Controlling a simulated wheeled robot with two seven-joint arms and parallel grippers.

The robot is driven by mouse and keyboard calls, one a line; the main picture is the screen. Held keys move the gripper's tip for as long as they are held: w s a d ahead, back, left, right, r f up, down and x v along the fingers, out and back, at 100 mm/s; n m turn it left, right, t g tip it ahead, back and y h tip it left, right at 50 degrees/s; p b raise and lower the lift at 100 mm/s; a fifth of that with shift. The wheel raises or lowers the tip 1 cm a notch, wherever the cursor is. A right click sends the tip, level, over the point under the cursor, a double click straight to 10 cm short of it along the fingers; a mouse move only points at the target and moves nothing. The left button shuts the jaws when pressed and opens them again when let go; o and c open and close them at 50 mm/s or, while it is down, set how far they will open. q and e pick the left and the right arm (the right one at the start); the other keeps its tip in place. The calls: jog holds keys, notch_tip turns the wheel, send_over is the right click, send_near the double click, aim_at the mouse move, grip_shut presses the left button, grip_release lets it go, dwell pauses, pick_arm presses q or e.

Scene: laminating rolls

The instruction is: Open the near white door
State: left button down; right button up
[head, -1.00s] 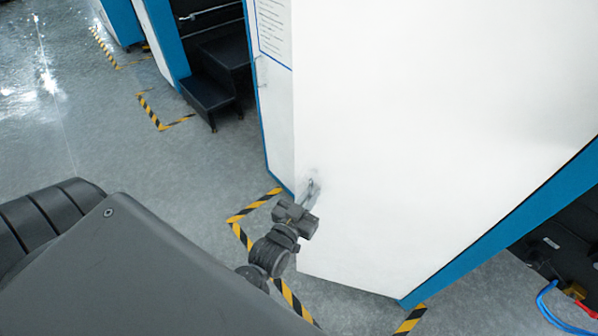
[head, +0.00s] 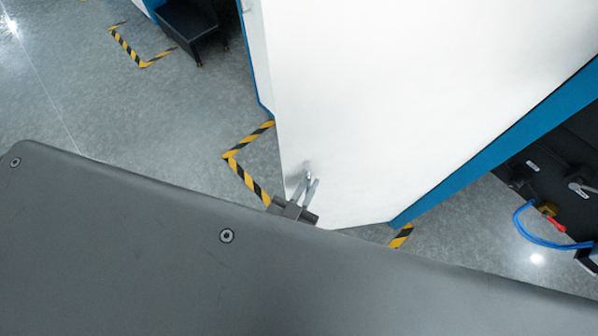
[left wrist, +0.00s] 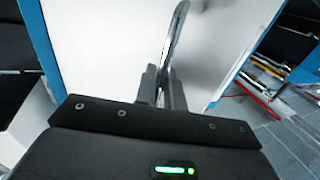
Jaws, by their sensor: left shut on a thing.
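The near white door (head: 400,110) fills the upper right of the head view. Its metal handle (head: 308,178) is near the door's lower left corner in that view. My left gripper (head: 304,194) is shut on the handle, with its fingers at the handle's near end. In the left wrist view, the shiny handle (left wrist: 177,30) rises from between the two dark fingers (left wrist: 163,88), in front of the white door (left wrist: 110,50). My arm and body cover the rest of the gripper in the head view. I cannot tell if the door is ajar. My right gripper is out of view.
A blue frame edge (head: 500,145) borders the door on the right. Beyond it is a dark panel with a blue cable (head: 540,238). Yellow-black floor tape (head: 245,180) lies left of the door. A dark step (head: 187,28) stands at the back; grey floor is clear on the left.

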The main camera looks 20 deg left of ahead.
pick_arm(q)
jog(key=shift+s+d, duration=0.25)
jog(key=shift+s, duration=0.05)
jog(key=c, duration=1.9)
grip_release()
jog(key=shift+f, duration=0.1)
jog(key=shift+s+a+b, duration=0.35)
jog(key=shift+s+b, duration=0.25)
jog(key=shift+s, duration=1.15)
jog(key=shift+s+a+b, duration=0.35)
jog(key=shift+s+b, duration=0.2)
jog(key=shift+s, duration=1.15)
jog(key=shift+s+a+b, duration=0.35)
jog(key=shift+s+b, duration=0.25)
jog(key=shift+s, duration=1.15)
